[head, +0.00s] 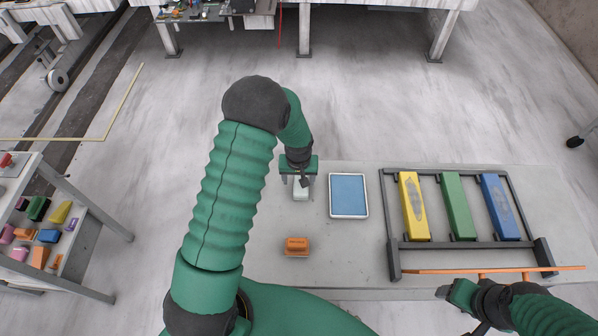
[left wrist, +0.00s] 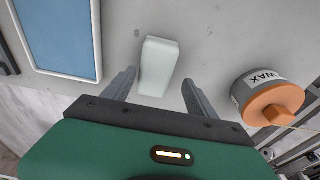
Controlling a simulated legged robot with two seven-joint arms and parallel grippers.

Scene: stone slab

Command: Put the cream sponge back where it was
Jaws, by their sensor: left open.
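The cream sponge, a pale block (head: 300,190), lies on the grey stone slab (head: 350,262), left of the blue tray (head: 349,196). It also shows in the left wrist view (left wrist: 158,66), with its near end between my open fingers and a gap on each side. My left gripper (head: 299,178) is directly above it in the head view, open and empty. My right gripper (head: 459,294) is at the lower right, near the slab's front edge; I cannot tell whether it is open or shut.
An orange block (head: 297,245) sits on the slab nearer me. A rack (head: 391,243) holds yellow, green and blue bars at right. A thin orange rod (head: 535,268) crosses its front. In the left wrist view an orange-lidded wax tin (left wrist: 272,98) is close on the right.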

